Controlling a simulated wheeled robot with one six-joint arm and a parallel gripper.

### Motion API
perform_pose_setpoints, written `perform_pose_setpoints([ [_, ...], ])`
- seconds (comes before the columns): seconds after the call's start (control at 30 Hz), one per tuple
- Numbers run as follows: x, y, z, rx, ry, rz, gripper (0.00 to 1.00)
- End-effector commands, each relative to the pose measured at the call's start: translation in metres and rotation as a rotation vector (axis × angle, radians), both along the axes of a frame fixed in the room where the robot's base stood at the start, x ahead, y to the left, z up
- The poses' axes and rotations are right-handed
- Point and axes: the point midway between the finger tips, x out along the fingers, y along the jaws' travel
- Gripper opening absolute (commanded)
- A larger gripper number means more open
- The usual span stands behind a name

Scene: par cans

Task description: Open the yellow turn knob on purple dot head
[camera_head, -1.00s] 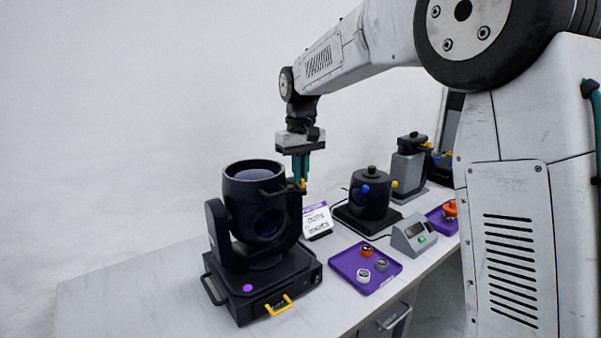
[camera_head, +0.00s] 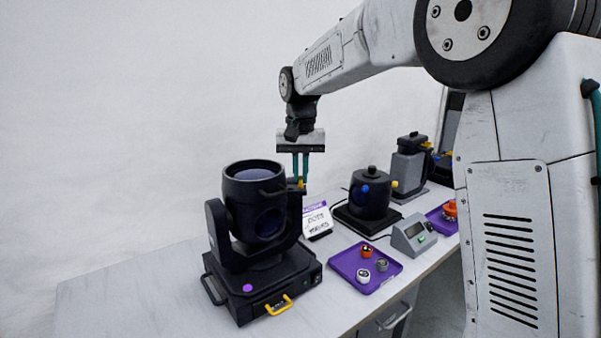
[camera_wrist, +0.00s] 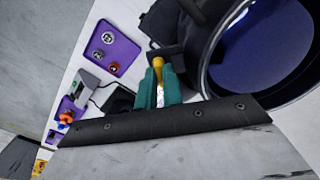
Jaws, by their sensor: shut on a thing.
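The purple dot head is a black moving-head lamp (camera_head: 262,262) at the left of the table, with a purple dot (camera_head: 247,288) on its base. Its yellow turn knob (camera_head: 299,184) sits high on the right side of its yoke. The knob also shows in the wrist view (camera_wrist: 158,63). My gripper (camera_head: 300,178) points down over the knob. In the wrist view its teal fingers (camera_wrist: 159,78) are shut on the yellow knob, one on each side. The lens (camera_wrist: 268,50) fills the upper right of that view. The fingers partly hide the knob.
A white card (camera_head: 317,219) stands right behind the head. A purple tray (camera_head: 347,262) with several small knobs, a grey box (camera_head: 413,234) and a black can (camera_head: 370,195) stand to the right. A yellow handle (camera_head: 279,306) juts from the base front.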

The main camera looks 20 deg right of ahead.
Motion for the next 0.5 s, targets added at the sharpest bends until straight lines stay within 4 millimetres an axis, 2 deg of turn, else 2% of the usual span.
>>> perform_pose_setpoints([
  [0.33, 0.0007, 0.0001, 0.0015, 0.001, -0.004, -0.003, 0.0],
  [0.4, 0.0007, 0.0001, 0.0015, 0.001, -0.004, -0.002, 0.25],
  [0.43, 0.0006, 0.0001, 0.0014, 0.001, -0.003, -0.002, 0.3],
  [0.5, 0.0004, 0.0001, 0.0011, 0.0, -0.003, -0.002, 0.3],
])
